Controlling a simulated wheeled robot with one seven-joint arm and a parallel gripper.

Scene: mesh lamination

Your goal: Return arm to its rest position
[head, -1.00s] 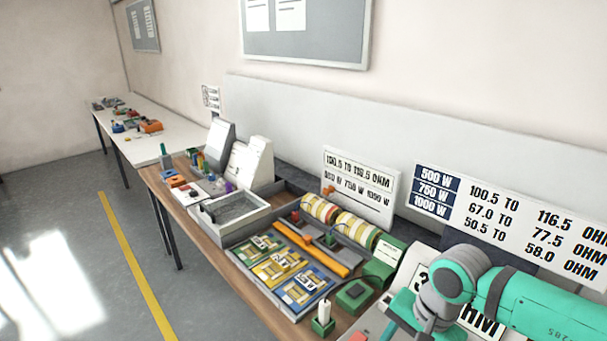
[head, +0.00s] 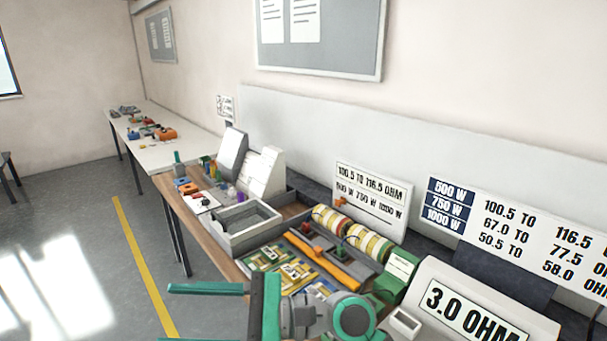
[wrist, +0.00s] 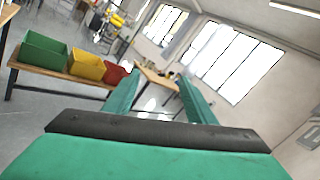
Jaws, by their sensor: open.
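My gripper (head: 168,314) is at the bottom of the head view, in front of the workbench's near edge. Its green fingers point left and stand apart. In the wrist view the gripper (wrist: 158,77) is open, with nothing between its two green fingers. My wrist and forearm partly cover the coloured boards (head: 268,258) on the bench.
The wooden bench (head: 222,257) holds a grey tray (head: 228,238), striped rolls (head: 355,234) and a 3.0 OHM display (head: 480,310). Open floor (head: 75,230) lies left. The wrist view shows green (wrist: 42,52), yellow (wrist: 88,66) and red (wrist: 114,74) bins.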

